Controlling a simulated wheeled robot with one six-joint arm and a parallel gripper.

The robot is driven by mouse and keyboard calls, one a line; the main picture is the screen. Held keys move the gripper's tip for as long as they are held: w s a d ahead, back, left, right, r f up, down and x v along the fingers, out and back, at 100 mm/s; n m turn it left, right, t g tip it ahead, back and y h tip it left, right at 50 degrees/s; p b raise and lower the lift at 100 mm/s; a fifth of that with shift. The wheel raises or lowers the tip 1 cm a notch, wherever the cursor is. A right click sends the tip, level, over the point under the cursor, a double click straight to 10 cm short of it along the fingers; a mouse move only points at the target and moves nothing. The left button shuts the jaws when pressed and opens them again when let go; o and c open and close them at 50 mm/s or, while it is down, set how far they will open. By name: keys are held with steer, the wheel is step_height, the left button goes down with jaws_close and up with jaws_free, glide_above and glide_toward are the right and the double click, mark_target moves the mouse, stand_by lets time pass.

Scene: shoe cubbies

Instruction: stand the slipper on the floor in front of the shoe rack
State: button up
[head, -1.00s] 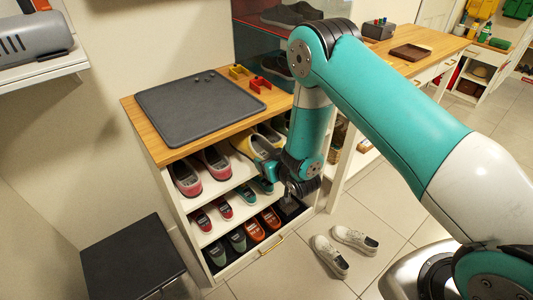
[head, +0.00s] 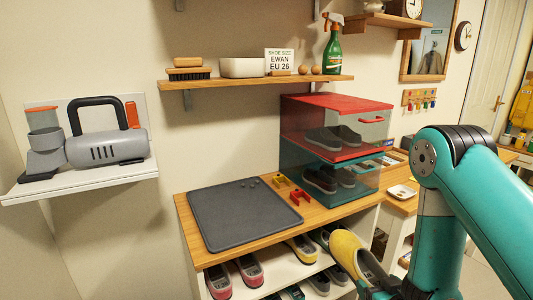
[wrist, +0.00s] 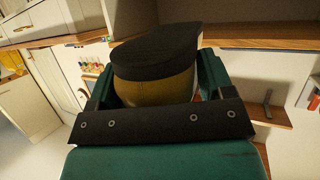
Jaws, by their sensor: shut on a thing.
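A yellow slipper (head: 348,254) with a dark inside is in my gripper (head: 382,287), tilted in front of the shoe rack (head: 190,233) at its right part. In the wrist view the slipper (wrist: 155,92) sits between the jaws of my gripper (wrist: 155,100), its dark part up and its yellow side toward me. A second yellow shoe (head: 302,248) is on the rack's upper shelf. The rack's lower part and the floor in front of it are cut off below the head view.
Pink shoes (head: 249,270) and grey shoes stand on the shelves. A grey mat (head: 240,215) and red and yellow brackets lie on the rack top, beside stacked clear boxes (head: 335,140). A wall shelf (head: 255,84) is above. A small shelf (head: 80,184) with a grey appliance is at left.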

steer(key=shift+s+d+r+m+h, duration=0.45)
steer(key=shift+s+d+r, duration=0.5)
steer(key=shift+d+r, duration=0.25)
